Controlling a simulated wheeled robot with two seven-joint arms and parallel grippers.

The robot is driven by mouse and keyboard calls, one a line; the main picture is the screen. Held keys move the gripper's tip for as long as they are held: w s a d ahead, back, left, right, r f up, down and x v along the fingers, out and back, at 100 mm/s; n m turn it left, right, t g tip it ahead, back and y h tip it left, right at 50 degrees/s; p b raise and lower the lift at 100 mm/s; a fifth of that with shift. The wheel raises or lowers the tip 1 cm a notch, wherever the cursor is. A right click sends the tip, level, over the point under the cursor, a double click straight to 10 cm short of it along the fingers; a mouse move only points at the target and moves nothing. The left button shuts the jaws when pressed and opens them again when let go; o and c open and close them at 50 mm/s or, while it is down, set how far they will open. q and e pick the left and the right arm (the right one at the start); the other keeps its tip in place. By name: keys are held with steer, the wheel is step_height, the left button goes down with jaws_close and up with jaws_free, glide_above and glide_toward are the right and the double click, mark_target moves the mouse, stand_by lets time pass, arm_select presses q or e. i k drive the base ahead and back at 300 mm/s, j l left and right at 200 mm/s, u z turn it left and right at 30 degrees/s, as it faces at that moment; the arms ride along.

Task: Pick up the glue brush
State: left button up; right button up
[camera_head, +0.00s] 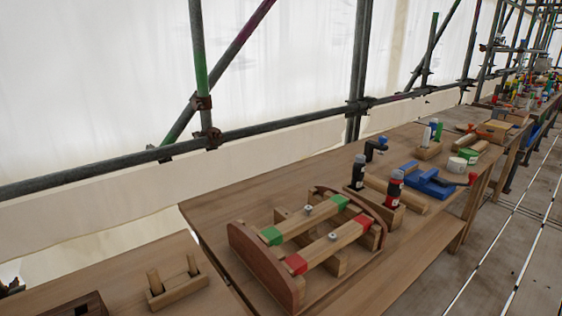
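I cannot pick out a glue brush for certain. A small wooden holder (429,151) on the long workbench, right of centre, has upright white and blue-green items in it. They are too small to tell whether one is a brush. A white round pot (456,167) and a green-banded white pot (468,156) stand to the right of the holder. Neither of my grippers shows in the head view.
A curved wooden frame (265,270) with green- and red-marked bars lies on the workbench (215,214). Dark bottles (358,171) and a blue vise (428,183) stand beyond it. A wooden rack (178,289) sits on the nearer left bench. Scaffold pipes (290,122) run behind.

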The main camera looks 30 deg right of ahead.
mark_target(427, 132)
steer(key=z, duration=2.05)
steer(key=i+l+u, duration=0.4)
steer(key=i+l, duration=2.05)
